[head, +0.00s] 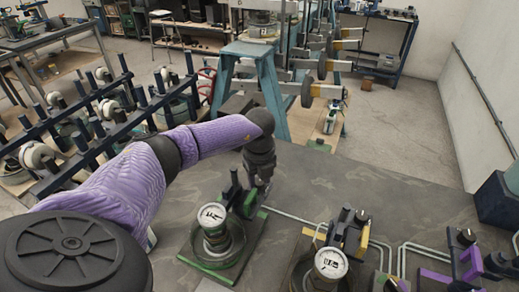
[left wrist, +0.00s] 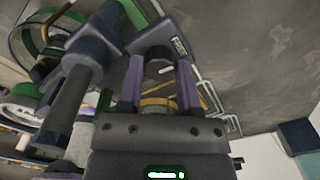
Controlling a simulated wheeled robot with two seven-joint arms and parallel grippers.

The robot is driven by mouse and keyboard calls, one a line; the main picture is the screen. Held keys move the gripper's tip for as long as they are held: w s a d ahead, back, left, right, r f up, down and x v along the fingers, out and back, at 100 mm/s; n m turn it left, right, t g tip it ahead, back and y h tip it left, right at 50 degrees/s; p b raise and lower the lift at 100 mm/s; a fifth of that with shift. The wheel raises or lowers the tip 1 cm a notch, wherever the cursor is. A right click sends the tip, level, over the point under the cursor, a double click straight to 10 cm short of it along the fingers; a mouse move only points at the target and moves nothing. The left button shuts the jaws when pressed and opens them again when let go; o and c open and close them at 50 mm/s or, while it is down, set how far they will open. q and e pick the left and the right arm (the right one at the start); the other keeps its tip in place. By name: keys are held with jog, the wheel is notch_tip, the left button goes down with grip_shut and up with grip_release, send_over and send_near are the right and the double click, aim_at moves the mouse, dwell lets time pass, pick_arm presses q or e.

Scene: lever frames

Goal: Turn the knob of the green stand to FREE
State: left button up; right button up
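The green stand (head: 247,248) is on the grey bench in the head view, with a white-faced gauge (head: 212,215) on its left part and a dark upright block at the back. My left gripper (head: 258,190) points down over that block and hides the knob there. In the left wrist view the two purple fingers (left wrist: 159,72) stand apart, on either side of a small dark round piece, likely the knob (left wrist: 158,67). A FREE label (left wrist: 180,46) shows just beyond the right finger. I cannot make out the knob's pointer. My right gripper is not in view.
A yellow-marked stand (head: 345,236) with a gauge (head: 330,263) stands to the right, and a purple stand (head: 470,262) further right. Thin pale pipes run along the bench (head: 350,190). The bench behind the stands is bare.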

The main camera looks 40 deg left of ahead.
pick_arm(q)
jog(key=o, duration=0.4)
